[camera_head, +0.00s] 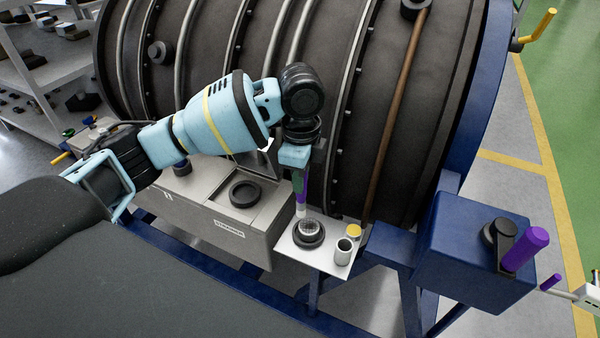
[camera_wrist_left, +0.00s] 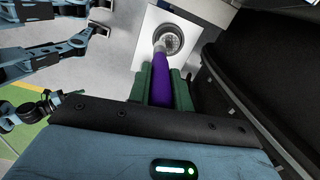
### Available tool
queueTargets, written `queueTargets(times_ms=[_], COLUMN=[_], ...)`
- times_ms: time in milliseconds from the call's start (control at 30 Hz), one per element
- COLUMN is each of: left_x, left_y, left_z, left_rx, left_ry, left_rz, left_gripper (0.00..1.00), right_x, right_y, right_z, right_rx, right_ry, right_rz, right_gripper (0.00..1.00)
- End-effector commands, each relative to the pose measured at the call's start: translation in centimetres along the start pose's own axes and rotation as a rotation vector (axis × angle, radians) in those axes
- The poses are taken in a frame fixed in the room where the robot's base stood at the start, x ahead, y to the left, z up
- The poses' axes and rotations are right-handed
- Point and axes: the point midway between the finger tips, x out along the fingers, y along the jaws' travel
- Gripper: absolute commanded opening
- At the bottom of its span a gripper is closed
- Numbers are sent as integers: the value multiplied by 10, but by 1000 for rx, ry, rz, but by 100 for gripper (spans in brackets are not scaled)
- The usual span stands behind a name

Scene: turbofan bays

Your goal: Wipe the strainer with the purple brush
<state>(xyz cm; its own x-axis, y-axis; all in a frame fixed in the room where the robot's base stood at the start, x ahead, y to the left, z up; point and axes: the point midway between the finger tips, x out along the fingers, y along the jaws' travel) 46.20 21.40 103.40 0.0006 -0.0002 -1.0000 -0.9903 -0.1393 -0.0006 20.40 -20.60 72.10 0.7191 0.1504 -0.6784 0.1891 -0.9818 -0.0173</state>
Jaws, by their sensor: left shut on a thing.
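The strainer (camera_head: 311,226) is a round mesh in a dark ring on a small white shelf, and it also shows in the left wrist view (camera_wrist_left: 173,36). My left gripper (camera_head: 298,170) is directly above it, shut on the purple brush (camera_head: 302,190). The brush points down with its pale bristle end at the mesh. The purple handle shows between the green fingers in the left wrist view (camera_wrist_left: 162,80). The bristle tip overlaps the strainer in both views; I cannot tell whether it presses on it. My right gripper is not in view.
The white shelf (camera_head: 290,247) also carries a white cup (camera_head: 343,251) and a yellow-topped piece (camera_head: 353,231). A grey box (camera_head: 205,205) with a round opening stands left. The dark engine casing (camera_head: 240,50) rises close behind. A blue block (camera_head: 470,250) with a purple handle (camera_head: 525,248) is right.

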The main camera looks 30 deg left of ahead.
Motion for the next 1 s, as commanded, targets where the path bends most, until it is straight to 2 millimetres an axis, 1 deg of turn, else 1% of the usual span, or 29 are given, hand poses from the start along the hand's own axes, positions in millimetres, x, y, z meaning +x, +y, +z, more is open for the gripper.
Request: queueTargets(times_ms=[100, 400, 600, 700, 800, 1000], left_x=[-2, -4, -6, -6, -6, -6], left_y=[0, -1, -1, -1, -1, -1], left_z=[0, 0, 0, 0, 0, 0], left_rx=[221, 797, 1137, 1258, 1338, 1392], left_ry=[1, 0, 0, 0, 0, 0], left_rz=[-2, -2, -3, -2, -1, 0], left_gripper=[0, 0, 0, 0, 0, 0], right_x=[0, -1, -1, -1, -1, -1], right_y=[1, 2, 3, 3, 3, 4], right_z=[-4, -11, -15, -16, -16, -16], right_rx=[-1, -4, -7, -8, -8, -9], right_ry=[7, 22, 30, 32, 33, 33], right_rz=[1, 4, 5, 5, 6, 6], right_gripper=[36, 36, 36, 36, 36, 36])
